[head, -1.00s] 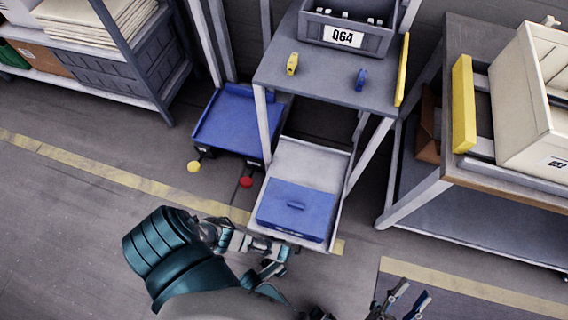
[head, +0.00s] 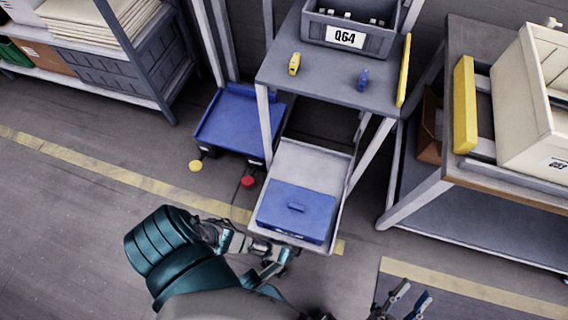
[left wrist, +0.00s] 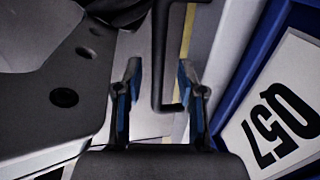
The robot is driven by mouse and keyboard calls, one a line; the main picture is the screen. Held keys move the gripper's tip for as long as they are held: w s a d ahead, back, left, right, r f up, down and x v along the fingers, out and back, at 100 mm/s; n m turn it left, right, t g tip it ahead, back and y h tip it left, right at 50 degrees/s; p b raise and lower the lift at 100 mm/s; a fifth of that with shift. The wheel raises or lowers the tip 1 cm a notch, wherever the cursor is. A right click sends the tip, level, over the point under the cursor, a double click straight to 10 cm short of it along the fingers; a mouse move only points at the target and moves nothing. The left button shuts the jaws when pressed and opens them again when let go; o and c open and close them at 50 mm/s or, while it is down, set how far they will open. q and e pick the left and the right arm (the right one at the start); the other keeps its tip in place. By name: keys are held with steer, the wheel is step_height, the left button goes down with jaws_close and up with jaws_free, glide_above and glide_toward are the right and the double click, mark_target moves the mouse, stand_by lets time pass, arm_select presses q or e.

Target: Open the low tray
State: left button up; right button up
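The low tray (head: 337,172) is a pale grey tray under the grey stand. It sticks out toward me from beneath the upper shelf, with a blue lidded box (head: 297,211) in its front part. My left gripper (head: 279,262) is at the tray's front edge. In the left wrist view its two fingers (left wrist: 158,92) are apart, with a dark bar-shaped handle (left wrist: 158,60) between them, nearer the right finger; I cannot tell if they touch. A blue surface with a Q57 label (left wrist: 278,118) is on the right there. My right gripper (head: 403,303) is open and empty at the bottom edge.
A blue low platform (head: 234,122) stands left of the tray, with a yellow disc (head: 195,165) and a red disc (head: 248,181) before it. The stand's upper shelf (head: 327,75) holds the Q64 crate (head: 349,38). A workbench (head: 507,185) stands right. The left floor is clear.

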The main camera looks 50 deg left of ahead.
arm_select(q)
step_height(320, 180, up, 12)
steer(key=s+d, duration=0.1)
steer(key=s, duration=0.1)
steer(key=shift+f, duration=0.2)
steer(key=shift+w+d, duration=0.1)
stand_by(0.5)
